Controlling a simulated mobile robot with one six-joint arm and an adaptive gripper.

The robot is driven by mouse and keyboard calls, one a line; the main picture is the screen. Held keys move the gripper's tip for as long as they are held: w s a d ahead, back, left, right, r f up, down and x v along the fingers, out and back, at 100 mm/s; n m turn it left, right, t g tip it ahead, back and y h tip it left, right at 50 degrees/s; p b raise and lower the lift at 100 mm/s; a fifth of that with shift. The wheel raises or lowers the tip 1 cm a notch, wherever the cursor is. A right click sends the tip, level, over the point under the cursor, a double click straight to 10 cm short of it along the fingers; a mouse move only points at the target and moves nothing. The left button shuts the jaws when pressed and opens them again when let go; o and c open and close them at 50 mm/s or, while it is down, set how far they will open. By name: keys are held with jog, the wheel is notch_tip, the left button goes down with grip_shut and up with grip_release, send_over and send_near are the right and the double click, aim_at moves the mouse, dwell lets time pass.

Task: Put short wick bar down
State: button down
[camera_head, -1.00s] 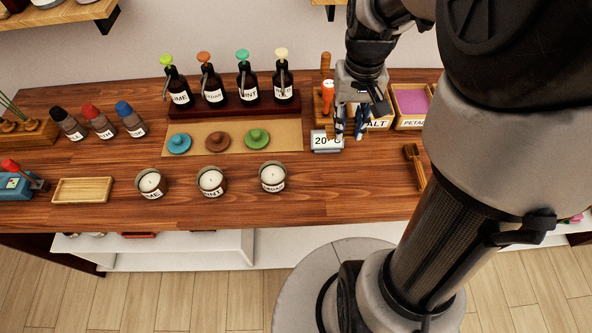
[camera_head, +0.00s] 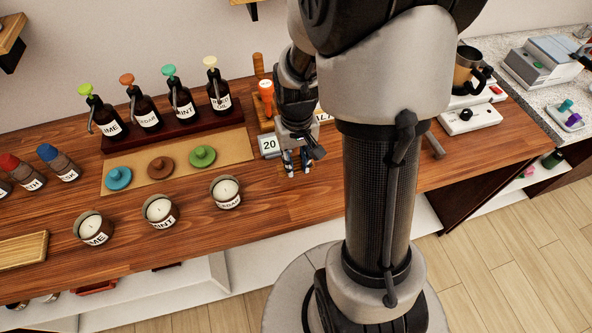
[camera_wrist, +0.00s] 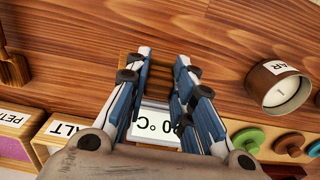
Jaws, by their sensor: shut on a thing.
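My gripper (camera_head: 297,170) is low over the wooden table, just right of and in front of the small "20 °C" display (camera_head: 269,146). In the wrist view its two blue-and-grey fingers (camera_wrist: 158,85) are closed in on a brown wooden bar (camera_wrist: 152,66), which I take to be the short wick bar. The fingers and their shadow hide much of it. I cannot tell whether the bar touches the table. In the head view the bar is hidden by the fingers.
Several labelled candles, including the mint one (camera_head: 160,211), stand left of my gripper. Pump bottles (camera_head: 182,101) stand on a rack behind colored lids (camera_head: 161,167). Bare tabletop (camera_wrist: 200,25) lies ahead of the fingers. A wooden piece (camera_wrist: 12,65) is at the left in the wrist view.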

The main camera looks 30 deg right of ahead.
aim_at(297, 168)
jog(key=shift+f+b, duration=0.6)
jog(key=shift+f, duration=1.35)
jog(key=shift+f, duration=0.1)
jog(key=c, duration=1.4)
grip_release()
jog(key=shift+o, duration=0.2)
notch_tip(297, 168, up, 12)
jog(key=p, duration=0.4)
jog(key=shift+r, duration=0.2)
jog(key=s+a+r+n+t, duration=0.3)
jog(key=s+a+r+t, duration=0.1)
jog(key=s+a+r, duration=0.7)
notch_tip(297, 168, up, 3)
jog(key=shift+s+r+t, duration=0.15)
jog(key=shift+s+t, duration=0.15)
jog(key=shift+s, duration=0.75)
